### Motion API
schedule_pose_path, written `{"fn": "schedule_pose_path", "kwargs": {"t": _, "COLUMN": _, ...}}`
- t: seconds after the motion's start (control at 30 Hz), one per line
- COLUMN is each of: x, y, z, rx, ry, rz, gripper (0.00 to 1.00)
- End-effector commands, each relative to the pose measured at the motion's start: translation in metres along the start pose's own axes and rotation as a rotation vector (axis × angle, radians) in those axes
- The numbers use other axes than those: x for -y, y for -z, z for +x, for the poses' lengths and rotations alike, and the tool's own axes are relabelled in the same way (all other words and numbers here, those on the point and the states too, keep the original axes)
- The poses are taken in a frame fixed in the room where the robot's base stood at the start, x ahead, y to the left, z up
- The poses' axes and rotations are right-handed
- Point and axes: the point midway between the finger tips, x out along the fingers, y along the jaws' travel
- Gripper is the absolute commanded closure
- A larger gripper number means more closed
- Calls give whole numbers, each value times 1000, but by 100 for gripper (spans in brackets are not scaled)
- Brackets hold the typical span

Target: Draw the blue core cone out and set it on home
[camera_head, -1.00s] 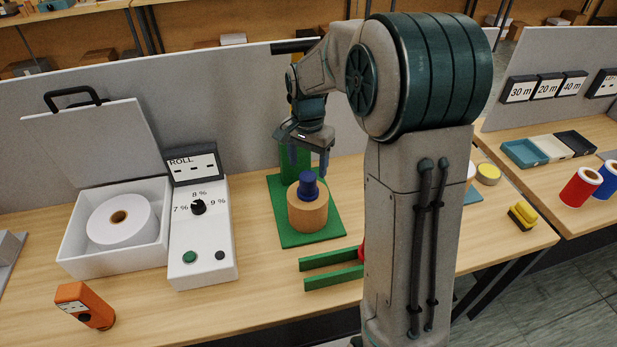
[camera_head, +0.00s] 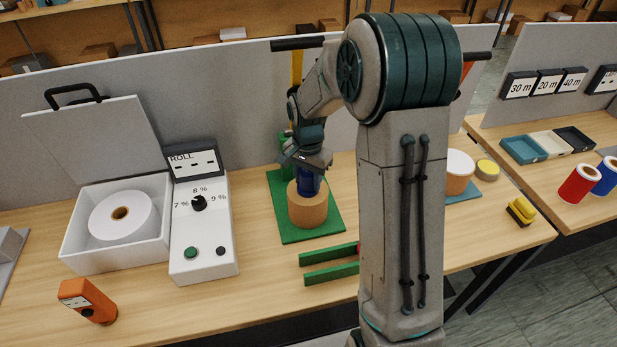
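The blue core cone (camera_head: 309,188) stands in the top of a tan roll (camera_head: 307,213) on a green base plate (camera_head: 328,226). The gripper body hides the cone's top. Fingers and cone are alike in colour, so I cannot tell whether the fingers touch or grip it. I see no place marked home.
Two green rails (camera_head: 329,273) lie in front of the plate, their right ends hidden by my arm.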

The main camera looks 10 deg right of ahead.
Motion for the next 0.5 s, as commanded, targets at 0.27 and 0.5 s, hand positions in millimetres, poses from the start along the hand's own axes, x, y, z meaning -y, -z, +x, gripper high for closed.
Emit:
{"fn": "schedule_pose_path", "kwargs": {"t": 0.27, "x": 0, "y": 0, "z": -4, "rx": -1, "ry": 1, "rz": 0, "gripper": 88}}
{"fn": "schedule_pose_path", "kwargs": {"t": 0.5, "x": 0, "y": 0, "z": -14, "rx": -2, "ry": 1, "rz": 0, "gripper": 88}}
